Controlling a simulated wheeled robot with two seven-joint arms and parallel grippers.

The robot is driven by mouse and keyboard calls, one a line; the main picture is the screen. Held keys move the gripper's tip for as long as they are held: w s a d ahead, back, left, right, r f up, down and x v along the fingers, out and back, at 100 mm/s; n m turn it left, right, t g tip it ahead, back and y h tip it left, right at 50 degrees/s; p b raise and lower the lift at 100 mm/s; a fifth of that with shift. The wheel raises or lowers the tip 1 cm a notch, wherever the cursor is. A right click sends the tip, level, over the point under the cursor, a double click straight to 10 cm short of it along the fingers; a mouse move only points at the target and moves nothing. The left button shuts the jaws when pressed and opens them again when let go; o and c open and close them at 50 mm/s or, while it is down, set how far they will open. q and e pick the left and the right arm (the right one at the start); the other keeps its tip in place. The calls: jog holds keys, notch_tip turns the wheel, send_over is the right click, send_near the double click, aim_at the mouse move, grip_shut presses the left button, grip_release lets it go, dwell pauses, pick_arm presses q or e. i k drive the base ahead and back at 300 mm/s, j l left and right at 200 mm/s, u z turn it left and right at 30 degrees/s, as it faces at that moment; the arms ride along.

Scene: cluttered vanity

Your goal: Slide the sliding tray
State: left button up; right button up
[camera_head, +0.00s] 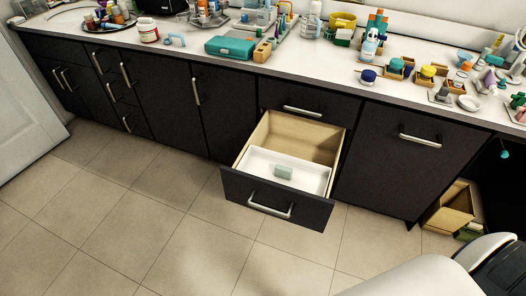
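A drawer (276,201) with a black front stands pulled open from the vanity, low in the middle of the view. Its inside is light wood. A white sliding tray (262,159) sits in the front part of the drawer, close behind its front panel. A small pale green block (284,173) lies in the tray. The rear part of the drawer (304,139) is bare wood and looks empty. Neither of my grippers is in view. A white and black part at the lower right looks like mine.
The white countertop (330,80) above is cluttered with bottles, small boxes, a teal case (230,47) and a yellow-capped item (428,71). Closed black cabinets flank the drawer. A wooden bin (452,207) stands at the right. The tiled floor (150,220) before the drawer is clear.

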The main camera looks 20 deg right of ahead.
aim_at(290, 171)
jog(key=z, duration=0.8)
